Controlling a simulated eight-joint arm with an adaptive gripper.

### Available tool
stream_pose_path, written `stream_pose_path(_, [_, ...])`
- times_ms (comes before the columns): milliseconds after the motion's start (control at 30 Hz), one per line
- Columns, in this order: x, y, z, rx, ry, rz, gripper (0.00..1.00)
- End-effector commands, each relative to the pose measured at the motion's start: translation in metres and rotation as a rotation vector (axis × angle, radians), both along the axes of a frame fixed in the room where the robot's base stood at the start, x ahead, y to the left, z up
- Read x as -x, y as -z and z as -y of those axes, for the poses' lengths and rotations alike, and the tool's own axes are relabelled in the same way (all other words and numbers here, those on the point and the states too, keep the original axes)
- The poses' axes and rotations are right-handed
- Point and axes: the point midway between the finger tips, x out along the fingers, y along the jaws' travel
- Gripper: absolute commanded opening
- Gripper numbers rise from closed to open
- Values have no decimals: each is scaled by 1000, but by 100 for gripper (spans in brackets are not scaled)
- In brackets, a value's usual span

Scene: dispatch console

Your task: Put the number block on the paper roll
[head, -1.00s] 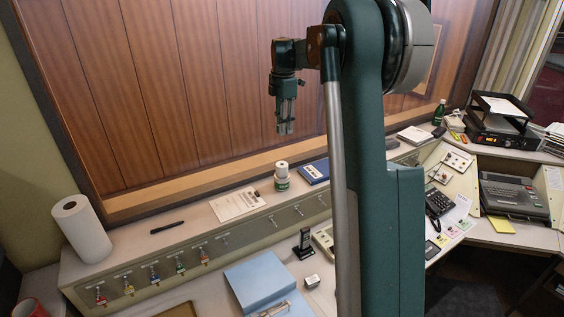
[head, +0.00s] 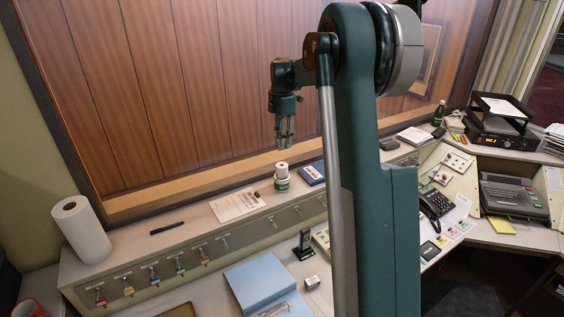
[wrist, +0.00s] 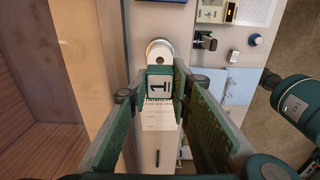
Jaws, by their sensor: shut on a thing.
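In the head view a gap separates the fingertips from the roll, and the held block is hard to make out.
A printed sheet (head: 236,205) and a pen (head: 167,228) lie left of the roll; a blue book (head: 312,173) lies right. A large white towel roll (head: 82,230) stands at far left. The wood-panelled wall (head: 180,90) rises behind the ledge.

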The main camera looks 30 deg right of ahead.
Motion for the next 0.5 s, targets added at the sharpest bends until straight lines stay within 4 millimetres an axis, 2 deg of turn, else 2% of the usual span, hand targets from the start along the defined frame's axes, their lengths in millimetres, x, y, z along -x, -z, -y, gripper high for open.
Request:
stream_pose_path(300, [0, 42, 0, 0, 0, 0, 12])
stream_pose_path(500, [0, 49, 0, 0, 0, 0, 12])
